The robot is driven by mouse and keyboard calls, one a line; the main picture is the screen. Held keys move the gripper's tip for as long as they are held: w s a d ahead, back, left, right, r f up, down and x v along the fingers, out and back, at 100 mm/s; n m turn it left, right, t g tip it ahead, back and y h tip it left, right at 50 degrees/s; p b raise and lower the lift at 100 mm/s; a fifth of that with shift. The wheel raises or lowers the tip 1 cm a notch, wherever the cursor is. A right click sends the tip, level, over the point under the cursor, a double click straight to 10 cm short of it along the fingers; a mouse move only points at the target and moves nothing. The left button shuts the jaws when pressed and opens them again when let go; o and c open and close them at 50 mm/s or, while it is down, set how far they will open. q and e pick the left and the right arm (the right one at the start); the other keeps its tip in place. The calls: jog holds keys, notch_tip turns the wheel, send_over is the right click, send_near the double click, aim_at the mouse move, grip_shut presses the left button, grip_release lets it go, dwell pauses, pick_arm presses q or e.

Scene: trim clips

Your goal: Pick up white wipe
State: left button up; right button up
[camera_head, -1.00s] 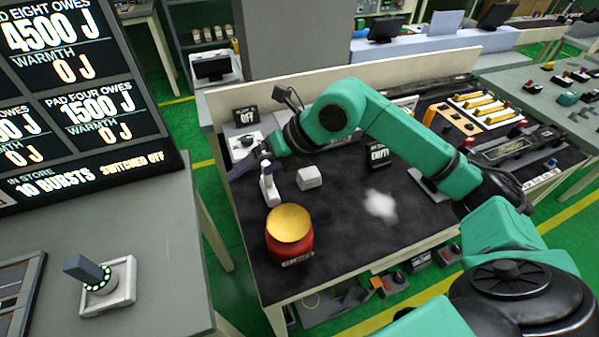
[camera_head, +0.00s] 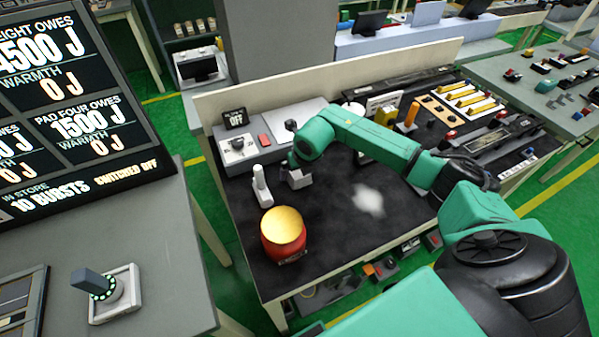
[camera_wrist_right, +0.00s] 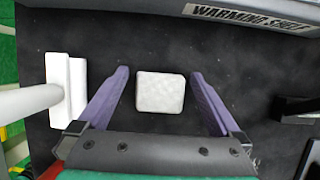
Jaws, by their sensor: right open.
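The white wipe, a small pale block with rounded corners (camera_wrist_right: 161,92), lies on the black mat (camera_wrist_right: 230,60). In the right wrist view it sits between the two purple fingers of my right gripper (camera_wrist_right: 160,72), which is open. A gap shows on each side of the wipe, so the fingers do not appear to touch it. In the head view the wipe (camera_head: 301,179) is partly hidden under my right wrist, and the gripper's fingers are hard to make out there. My left gripper is not in view.
A white upright handle on a base (camera_head: 261,186) stands just left of the wipe, also in the wrist view (camera_wrist_right: 66,90). A red pot with a yellow top (camera_head: 283,232) is nearer the front. A whitish patch (camera_head: 368,200) marks the mat, with clear room around it.

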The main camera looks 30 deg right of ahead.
jog(key=shift+w+f, duration=0.1)
jog(key=shift+f, duration=0.1)
jog(key=c, duration=1.2)
jog(key=shift+r, duration=0.15)
notch_tip(320, 180, up, 20)
jog(key=b, duration=0.4)
jog(key=shift+b, duration=0.3)
